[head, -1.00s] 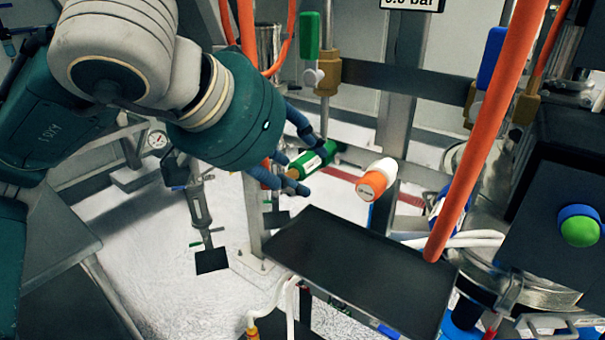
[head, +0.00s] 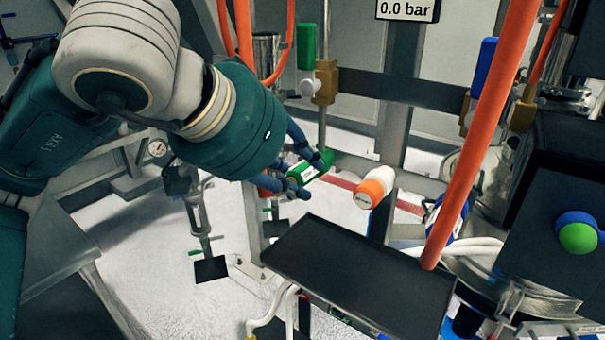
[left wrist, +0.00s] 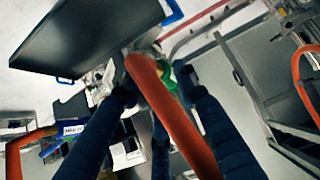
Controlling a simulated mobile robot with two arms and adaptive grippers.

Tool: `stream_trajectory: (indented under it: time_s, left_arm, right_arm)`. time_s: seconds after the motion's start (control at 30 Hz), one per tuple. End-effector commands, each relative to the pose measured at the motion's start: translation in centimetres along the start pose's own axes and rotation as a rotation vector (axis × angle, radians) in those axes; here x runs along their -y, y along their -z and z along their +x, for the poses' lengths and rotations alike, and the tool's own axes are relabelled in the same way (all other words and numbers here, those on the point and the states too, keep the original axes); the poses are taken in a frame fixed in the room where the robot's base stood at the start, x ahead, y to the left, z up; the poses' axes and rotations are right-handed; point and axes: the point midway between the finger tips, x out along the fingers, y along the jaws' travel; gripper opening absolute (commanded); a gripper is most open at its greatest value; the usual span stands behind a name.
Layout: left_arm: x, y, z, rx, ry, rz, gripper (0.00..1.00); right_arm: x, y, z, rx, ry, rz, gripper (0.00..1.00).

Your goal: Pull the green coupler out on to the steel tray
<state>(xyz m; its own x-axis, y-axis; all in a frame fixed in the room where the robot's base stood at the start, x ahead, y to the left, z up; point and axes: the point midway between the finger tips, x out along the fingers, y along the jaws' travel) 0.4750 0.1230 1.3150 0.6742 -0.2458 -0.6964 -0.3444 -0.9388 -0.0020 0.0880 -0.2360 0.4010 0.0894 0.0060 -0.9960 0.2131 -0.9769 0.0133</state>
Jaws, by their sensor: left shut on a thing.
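The green coupler (head: 305,172), with a white label, shows in the head view above the far edge of the tray, at the frame. My left gripper (head: 313,178) is shut on it, with dark blue fingers on either side that partly hide it. In the left wrist view the coupler (left wrist: 168,76) is a small green patch between the fingertips, partly covered by an orange hose (left wrist: 170,110). The steel tray (head: 355,275) looks dark and bare, below and in front of the coupler; it also shows in the left wrist view (left wrist: 95,35). My right gripper is not in view.
An orange and white coupler (head: 374,187) sits just right of the green one. A thick orange hose (head: 482,130) hangs in front of the tray's right end. A green-handled valve (head: 307,50) and a 0.0 bar display (head: 407,10) are above.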

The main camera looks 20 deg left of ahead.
Motion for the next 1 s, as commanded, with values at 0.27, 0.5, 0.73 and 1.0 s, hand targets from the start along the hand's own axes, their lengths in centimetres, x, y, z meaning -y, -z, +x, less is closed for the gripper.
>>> stream_trajectory:
  time_s: [0.27,0.5,0.73,1.0]
  left_arm:
    - [0.4,-0.3,-0.3,0.001,0.010,-0.006,0.00]
    - [0.4,-0.7,-0.6,0.001,0.010,-0.006,0.00]
    - [0.2,-1.4,-1.5,-0.001,0.006,-0.004,0.00]
    - [0.1,-2.4,-2.5,-0.001,0.004,-0.002,0.00]
  right_arm:
    - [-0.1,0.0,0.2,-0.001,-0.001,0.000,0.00]
    - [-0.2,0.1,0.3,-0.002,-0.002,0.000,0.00]
    - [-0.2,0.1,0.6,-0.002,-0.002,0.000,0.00]
    - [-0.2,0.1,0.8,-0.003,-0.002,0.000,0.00]
